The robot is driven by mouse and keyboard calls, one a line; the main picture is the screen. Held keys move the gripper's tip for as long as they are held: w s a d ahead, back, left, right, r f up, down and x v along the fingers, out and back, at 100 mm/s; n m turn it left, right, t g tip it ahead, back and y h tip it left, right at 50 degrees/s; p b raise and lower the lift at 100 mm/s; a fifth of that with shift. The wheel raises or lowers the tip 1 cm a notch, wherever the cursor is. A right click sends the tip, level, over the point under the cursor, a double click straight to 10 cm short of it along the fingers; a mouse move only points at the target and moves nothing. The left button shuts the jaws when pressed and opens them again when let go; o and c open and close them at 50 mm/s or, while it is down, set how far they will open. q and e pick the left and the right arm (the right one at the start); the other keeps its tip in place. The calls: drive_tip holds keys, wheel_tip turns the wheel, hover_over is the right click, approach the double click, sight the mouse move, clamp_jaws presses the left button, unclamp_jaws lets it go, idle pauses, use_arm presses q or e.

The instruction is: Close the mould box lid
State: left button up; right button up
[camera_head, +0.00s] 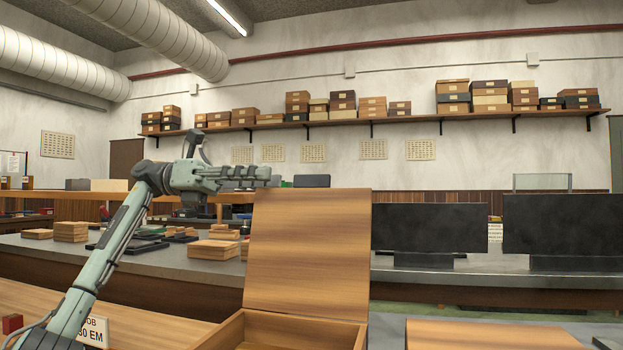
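The mould box (290,333) is a wooden box at the bottom centre of the head view, cut off by the lower edge. Its lid (307,255) stands raised, nearly upright, at the back of the box. My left gripper (274,177) is at the upper left of the lid, its fingers pointing right, level with or just above the lid's top edge. I cannot tell whether it touches the lid. The fingers look close together, seen from the side, and their gap is not clear. My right gripper is out of view.
Another flat wooden surface (490,335) lies right of the box. A white label card (93,332) stands at the lower left. Behind are a grey counter (150,262) with small wooden boxes (214,249) and two dark panels (428,228) (562,225).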

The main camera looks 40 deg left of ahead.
sight(302, 178)
use_arm(q)
drive_tip(key=p+x, duration=0.1)
drive_tip(key=x, duration=0.6)
drive_tip(key=shift+d, duration=0.2)
drive_tip(key=shift+w+f, duration=0.1)
drive_tip(key=c, duration=0.7)
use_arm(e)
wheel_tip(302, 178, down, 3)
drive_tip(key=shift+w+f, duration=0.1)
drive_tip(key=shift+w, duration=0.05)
